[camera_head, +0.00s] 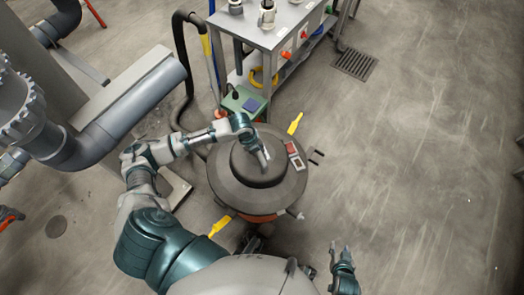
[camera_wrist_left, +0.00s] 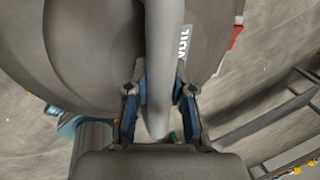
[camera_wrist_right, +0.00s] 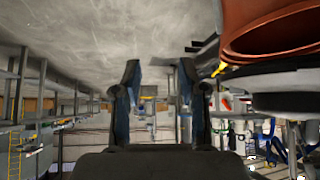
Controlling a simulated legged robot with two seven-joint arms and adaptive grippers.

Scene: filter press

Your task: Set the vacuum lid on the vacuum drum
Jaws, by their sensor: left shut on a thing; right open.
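The vacuum lid (camera_head: 228,178) is a dark grey disc with a raised dome. My left gripper (camera_head: 262,158) is over its top, shut on its bar handle, which runs between the fingers in the left wrist view (camera_wrist_left: 162,60). The orange vacuum drum (camera_head: 262,218) is mostly hidden beneath the lid in the head view. In the right wrist view, which looks upside down, the drum (camera_wrist_right: 250,25) shows an open rim, and the dark lid (camera_wrist_right: 275,80) appears apart from it, held above. My right gripper (camera_head: 343,258) is open and empty, right of the drum.
Yellow tabs (camera_head: 295,124) stick out beside the lid. A grey cart (camera_head: 265,38) with a green box (camera_head: 243,102) stands behind. A large grey pipe (camera_head: 135,105) is at left. The floor (camera_head: 420,150) at right is clear, with a drain grate (camera_head: 354,64).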

